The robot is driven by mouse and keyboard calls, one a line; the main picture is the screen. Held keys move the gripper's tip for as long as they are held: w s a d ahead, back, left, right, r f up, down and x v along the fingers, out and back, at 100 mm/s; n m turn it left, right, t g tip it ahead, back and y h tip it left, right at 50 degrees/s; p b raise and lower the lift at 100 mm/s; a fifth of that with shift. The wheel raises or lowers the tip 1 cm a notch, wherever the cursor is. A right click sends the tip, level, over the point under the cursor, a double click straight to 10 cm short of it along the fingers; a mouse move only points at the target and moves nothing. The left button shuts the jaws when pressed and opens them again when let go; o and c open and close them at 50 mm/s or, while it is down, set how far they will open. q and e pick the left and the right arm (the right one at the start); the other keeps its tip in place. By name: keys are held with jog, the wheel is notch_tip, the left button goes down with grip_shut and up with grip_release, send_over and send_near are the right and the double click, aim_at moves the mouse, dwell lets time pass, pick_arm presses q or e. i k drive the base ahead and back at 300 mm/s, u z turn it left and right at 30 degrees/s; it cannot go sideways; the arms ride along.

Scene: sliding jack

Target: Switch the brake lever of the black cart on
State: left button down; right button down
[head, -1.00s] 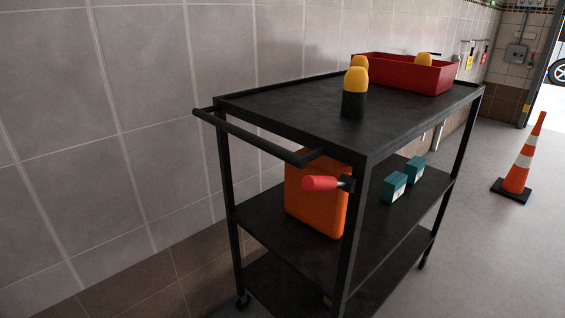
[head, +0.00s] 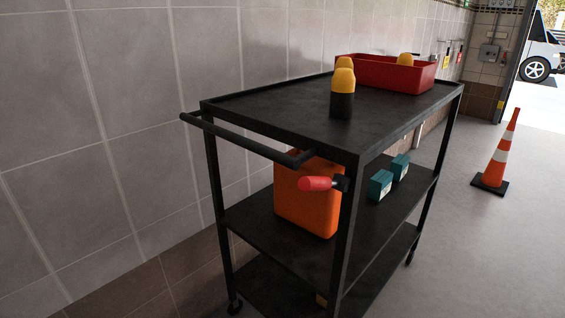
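The black cart (head: 270,118) stands in the middle of the head view, with its push handle (head: 240,138) toward me on the left. The brake lever (head: 316,184) has a red grip and sits on the near corner post, just below the top shelf. The grip points left from its dark mount (head: 342,182) and lies about level. Neither of my grippers shows in the head view.
A red bin (head: 385,74) and yellow-and-black items (head: 342,100) are on the top shelf. An orange container (head: 305,205) and teal boxes (head: 381,185) sit on the middle shelf. A tiled wall (head: 120,110) runs along the left. A traffic cone (head: 497,155) stands right; floor between is clear.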

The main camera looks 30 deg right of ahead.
aim_at(341, 182)
jog(key=k, duration=0.8)
jog(key=z, duration=1)
jog(key=i, duration=0.55)
jog(key=z, duration=0.1)
